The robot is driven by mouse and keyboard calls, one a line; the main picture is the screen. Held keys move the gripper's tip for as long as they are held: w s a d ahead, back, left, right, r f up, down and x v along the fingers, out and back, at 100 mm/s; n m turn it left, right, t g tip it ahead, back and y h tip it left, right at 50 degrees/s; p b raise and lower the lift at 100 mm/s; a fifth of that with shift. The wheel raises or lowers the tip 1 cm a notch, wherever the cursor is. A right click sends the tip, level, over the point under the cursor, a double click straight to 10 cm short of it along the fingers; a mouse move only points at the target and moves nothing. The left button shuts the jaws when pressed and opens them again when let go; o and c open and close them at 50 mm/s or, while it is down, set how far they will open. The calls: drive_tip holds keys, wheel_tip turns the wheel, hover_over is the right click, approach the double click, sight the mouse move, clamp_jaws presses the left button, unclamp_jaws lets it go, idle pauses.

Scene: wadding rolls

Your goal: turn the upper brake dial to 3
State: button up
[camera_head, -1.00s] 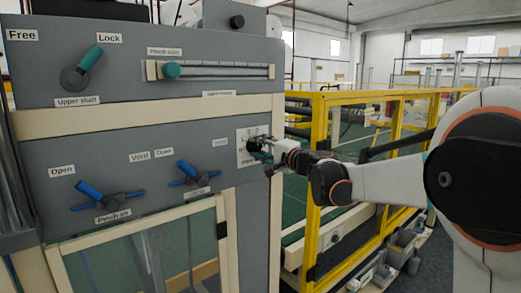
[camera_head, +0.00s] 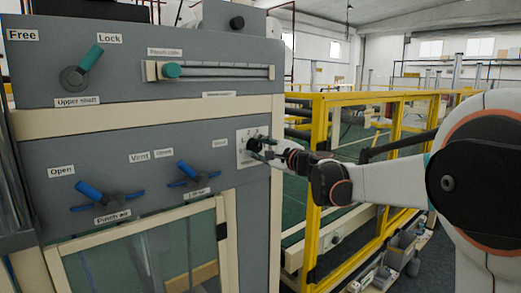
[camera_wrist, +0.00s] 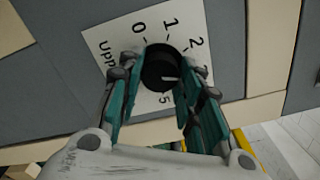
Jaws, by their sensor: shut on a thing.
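The upper brake dial (camera_wrist: 160,66) is a round black knob on a white plate (camera_wrist: 105,40) marked 0, 1, 2 and 5 where visible, with "Upp..." printed along one side. A pale mark on the knob points to the right in the wrist view, toward the part of the scale past 2. My finger hides the numbers there, so I cannot read which one it meets. My gripper (camera_wrist: 158,76) has its teal fingers on both sides of the knob, shut on it. In the head view the dial plate (camera_head: 243,158) is partly covered by my gripper (camera_head: 262,148).
The grey machine panel (camera_head: 115,165) carries a teal-handled lever (camera_head: 90,58), a slider (camera_head: 172,70) and two blue handles (camera_head: 92,193) (camera_head: 188,172) left of the dial. A yellow guard frame (camera_head: 315,200) stands close to the right, below my arm.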

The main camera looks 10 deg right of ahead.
idle(0.3)
drive_tip(key=o, duration=1.1)
drive_tip(key=shift+c, duration=0.2)
drive_tip(key=v, duration=1.2)
